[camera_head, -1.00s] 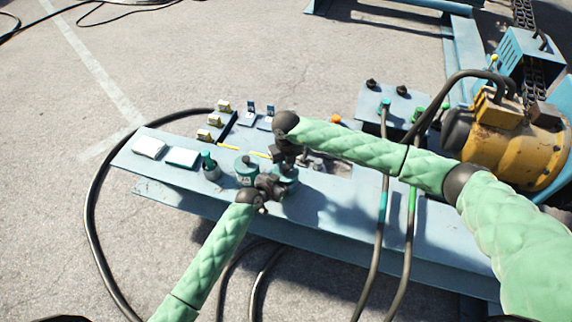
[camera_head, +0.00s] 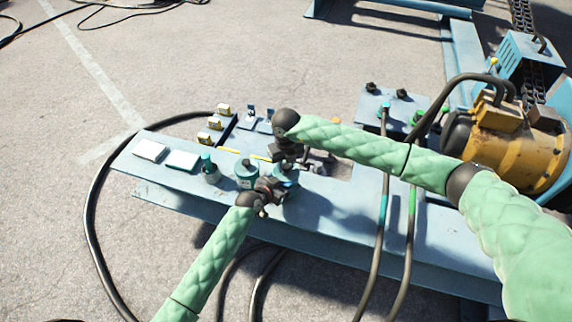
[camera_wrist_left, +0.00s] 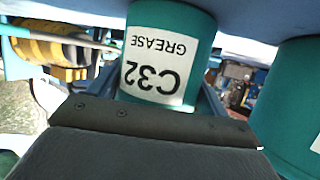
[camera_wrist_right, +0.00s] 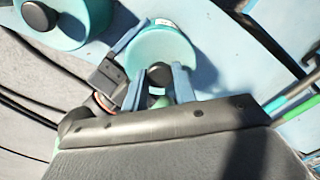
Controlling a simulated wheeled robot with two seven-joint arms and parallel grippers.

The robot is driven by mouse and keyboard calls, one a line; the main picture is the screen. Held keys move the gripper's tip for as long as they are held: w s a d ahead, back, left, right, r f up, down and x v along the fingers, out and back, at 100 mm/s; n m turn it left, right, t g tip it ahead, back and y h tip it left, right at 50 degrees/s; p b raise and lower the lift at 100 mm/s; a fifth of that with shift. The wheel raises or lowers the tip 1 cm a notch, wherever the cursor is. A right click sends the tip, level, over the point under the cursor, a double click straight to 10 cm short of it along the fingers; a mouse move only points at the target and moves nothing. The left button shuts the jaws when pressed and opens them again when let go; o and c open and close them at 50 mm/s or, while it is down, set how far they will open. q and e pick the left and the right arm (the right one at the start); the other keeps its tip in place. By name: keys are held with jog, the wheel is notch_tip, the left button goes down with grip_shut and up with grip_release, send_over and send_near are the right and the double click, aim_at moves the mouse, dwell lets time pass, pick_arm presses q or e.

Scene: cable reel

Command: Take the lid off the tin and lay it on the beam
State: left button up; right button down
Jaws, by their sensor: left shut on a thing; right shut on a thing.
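The held tin (camera_head: 288,181) is teal and stands on the blue beam (camera_head: 330,208). In the left wrist view, the tin (camera_wrist_left: 160,60) has a white label reading C32 GREASE, upside down. My left gripper (camera_head: 274,187) is shut on the tin's side. In the right wrist view, the teal lid (camera_wrist_right: 160,45) has a dark knob, and my right gripper (camera_wrist_right: 164,78) is shut on that knob from above. I cannot tell whether the lid sits apart from the tin. In the head view my right gripper (camera_head: 287,158) hides much of the lid.
A second teal tin (camera_head: 247,174) stands close left of the held one. Yellow-marked blocks (camera_head: 215,123) stand behind. Cables (camera_head: 383,200) hang over the beam at right. The beam's front right is bare.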

aim_at(286, 166)
jog(key=shift+r, duration=2)
pick_arm(q)
jog(key=o, duration=1.4)
